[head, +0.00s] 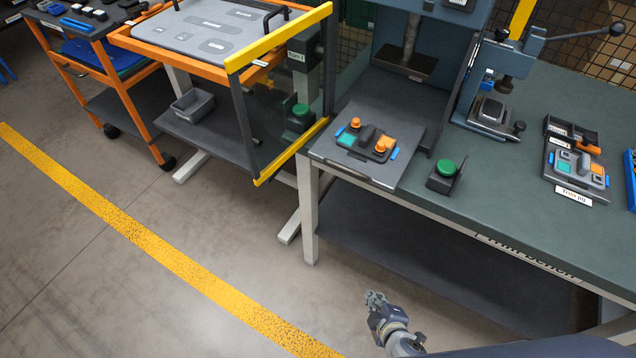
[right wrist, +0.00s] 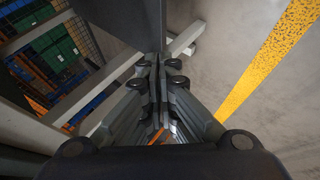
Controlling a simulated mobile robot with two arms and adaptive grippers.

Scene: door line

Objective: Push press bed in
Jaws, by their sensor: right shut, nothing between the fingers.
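The press bed (head: 338,164) is a flat grey plate at the front of the press (head: 408,60). It sticks out from under the press, over the bench's left front corner. A dark fixture (head: 368,139) with orange knobs and blue and teal parts sits on it. My right gripper (head: 375,298) is low in front of the bench, over the floor, below and apart from the bed. In the right wrist view the same gripper (right wrist: 158,62) has its fingers together and empty. My left gripper is not in view.
A green button box (head: 444,175) stands right of the bed. A yellow-edged clear guard door (head: 290,110) stands open on the left. A hand press (head: 493,110) and a tray of parts (head: 577,170) are on the bench (head: 490,205). The floor in front is clear.

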